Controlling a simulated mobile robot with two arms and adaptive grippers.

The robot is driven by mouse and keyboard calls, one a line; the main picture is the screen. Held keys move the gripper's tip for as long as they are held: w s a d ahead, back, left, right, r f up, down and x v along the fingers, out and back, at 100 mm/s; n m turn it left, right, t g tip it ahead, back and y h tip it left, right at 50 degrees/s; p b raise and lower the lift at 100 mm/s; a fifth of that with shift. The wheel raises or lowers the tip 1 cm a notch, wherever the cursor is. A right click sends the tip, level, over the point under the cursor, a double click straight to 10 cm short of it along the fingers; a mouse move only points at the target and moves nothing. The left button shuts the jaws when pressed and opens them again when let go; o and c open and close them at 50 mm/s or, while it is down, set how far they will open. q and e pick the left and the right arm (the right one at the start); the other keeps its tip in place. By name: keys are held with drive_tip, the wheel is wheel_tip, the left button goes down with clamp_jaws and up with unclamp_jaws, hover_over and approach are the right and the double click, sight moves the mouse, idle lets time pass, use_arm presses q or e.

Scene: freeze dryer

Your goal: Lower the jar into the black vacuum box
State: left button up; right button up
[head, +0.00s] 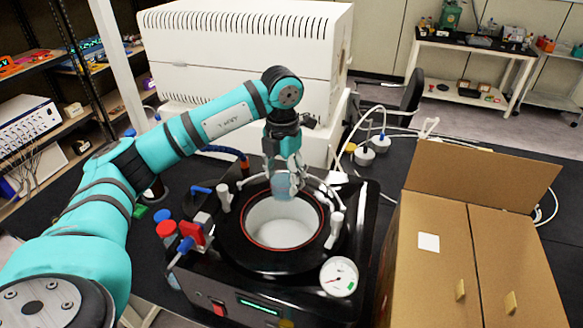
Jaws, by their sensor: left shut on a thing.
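The jar (285,187) is small, pale blue and see-through. My left gripper (285,172) is shut on it from above, and my teal left arm comes in from the left. The black vacuum box (235,240) stands on the dark table, with a round opening on top, a red ring and a white inner wall (270,218). The jar shows over the back rim of the opening; I cannot tell how high it is above the rim. The gripper's fingers partly hide the jar. My right gripper is not in view.
White clamps (334,230) and a gauge (339,276) surround the opening. A red valve (190,233) is at its left. A cardboard box (435,250) stands close on the right. A large white machine (235,60) is behind.

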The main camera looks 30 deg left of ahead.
sight(279, 189)
use_arm(q)
drive_tip(key=s+f+b, duration=0.2)
drive_tip(key=shift+f, duration=0.3)
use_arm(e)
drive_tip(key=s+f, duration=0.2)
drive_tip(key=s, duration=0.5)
use_arm(q)
drive_tip(key=shift+w+f+b, duration=0.25)
drive_tip(key=shift+f, duration=0.3)
drive_tip(key=shift+w+f+b, duration=0.2)
drive_tip(key=shift+f+b, duration=0.05)
drive_tip(key=shift+f, duration=0.25)
wheel_tip(279, 189, down, 12)
drive_tip(key=b, duration=0.7)
drive_tip(key=shift+f+b, duration=0.2)
drive_tip(key=shift+b, duration=0.2)
drive_tip(key=shift+f+b, duration=0.55)
drive_tip(key=shift+f, duration=0.2)
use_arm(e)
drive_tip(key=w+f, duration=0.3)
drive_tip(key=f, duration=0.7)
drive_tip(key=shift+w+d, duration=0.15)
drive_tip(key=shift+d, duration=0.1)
use_arm(q)
drive_tip(key=shift+f, duration=0.25)
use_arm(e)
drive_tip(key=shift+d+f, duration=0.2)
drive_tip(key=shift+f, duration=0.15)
